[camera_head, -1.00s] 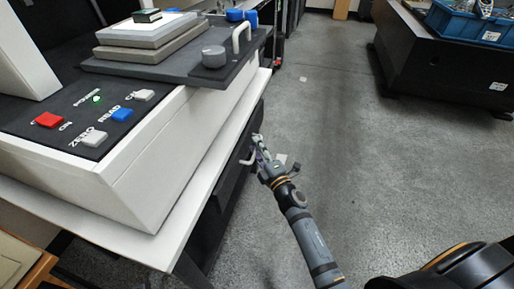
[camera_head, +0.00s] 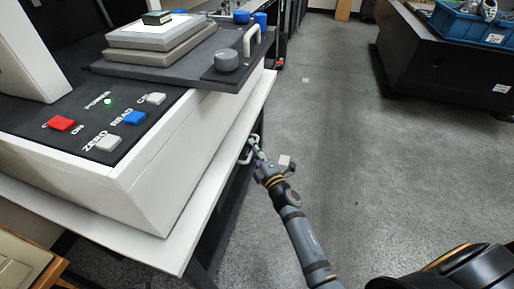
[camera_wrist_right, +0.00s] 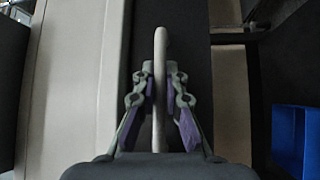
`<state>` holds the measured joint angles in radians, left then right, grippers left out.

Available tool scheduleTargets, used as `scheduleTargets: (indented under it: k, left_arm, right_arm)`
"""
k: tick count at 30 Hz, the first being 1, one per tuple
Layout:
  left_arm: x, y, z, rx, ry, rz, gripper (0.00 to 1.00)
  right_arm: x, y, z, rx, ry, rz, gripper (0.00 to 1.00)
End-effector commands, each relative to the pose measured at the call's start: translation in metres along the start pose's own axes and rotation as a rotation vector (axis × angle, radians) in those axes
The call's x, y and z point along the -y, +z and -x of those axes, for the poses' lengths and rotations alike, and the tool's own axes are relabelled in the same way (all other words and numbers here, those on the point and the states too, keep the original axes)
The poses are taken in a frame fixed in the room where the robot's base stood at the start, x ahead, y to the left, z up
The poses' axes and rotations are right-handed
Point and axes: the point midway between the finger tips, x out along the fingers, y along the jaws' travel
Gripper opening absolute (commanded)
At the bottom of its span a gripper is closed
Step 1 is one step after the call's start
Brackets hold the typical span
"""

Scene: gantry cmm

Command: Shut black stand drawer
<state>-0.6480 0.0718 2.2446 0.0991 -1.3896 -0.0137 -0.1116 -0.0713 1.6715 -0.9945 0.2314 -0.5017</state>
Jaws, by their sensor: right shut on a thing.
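The black stand drawer (camera_head: 229,183) sits under the white tabletop of the stand, with its front close to the tabletop's edge. Its pale bar handle (camera_head: 250,139) shows at the far part of the front. My right gripper (camera_head: 257,153) is at this handle. In the right wrist view the handle (camera_wrist_right: 160,60) runs upright between the two purple-padded fingers (camera_wrist_right: 160,103), which are shut on it. Much of the drawer is hidden below the tabletop. My left gripper is not in view.
A white measuring machine (camera_head: 150,185) with a red and a blue button stands on the tabletop (camera_head: 165,245). A dark bench (camera_head: 430,75) with a blue bin (camera_head: 470,25) stands at the upper right. The grey floor (camera_head: 350,160) between is clear.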

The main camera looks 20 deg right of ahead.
Motion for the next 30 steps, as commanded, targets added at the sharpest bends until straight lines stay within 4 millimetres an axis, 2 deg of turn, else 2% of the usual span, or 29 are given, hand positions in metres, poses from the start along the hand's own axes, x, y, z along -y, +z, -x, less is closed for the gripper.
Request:
scheduleTargets:
  k: [6, 7, 12, 23, 26, 30]
  left_arm:
    - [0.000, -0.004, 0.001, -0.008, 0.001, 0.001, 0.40]
    - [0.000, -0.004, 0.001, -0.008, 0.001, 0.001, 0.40]
    - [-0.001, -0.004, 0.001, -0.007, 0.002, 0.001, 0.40]
    - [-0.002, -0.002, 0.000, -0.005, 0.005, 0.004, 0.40]
    - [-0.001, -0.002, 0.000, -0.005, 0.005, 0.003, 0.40]
    - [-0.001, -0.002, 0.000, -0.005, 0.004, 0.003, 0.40]
  right_arm:
    - [0.001, -0.002, -0.001, -0.006, 0.001, 0.000, 0.00]
    - [0.001, -0.002, 0.000, -0.006, 0.001, 0.000, 0.11]
    - [0.001, -0.002, -0.001, -0.006, 0.001, 0.000, 0.34]
    - [0.001, -0.002, 0.003, -0.005, 0.001, 0.000, 0.34]
    - [0.002, -0.001, 0.016, -0.004, -0.002, 0.001, 0.34]
    - [0.003, -0.002, 0.050, -0.005, -0.003, 0.000, 0.34]
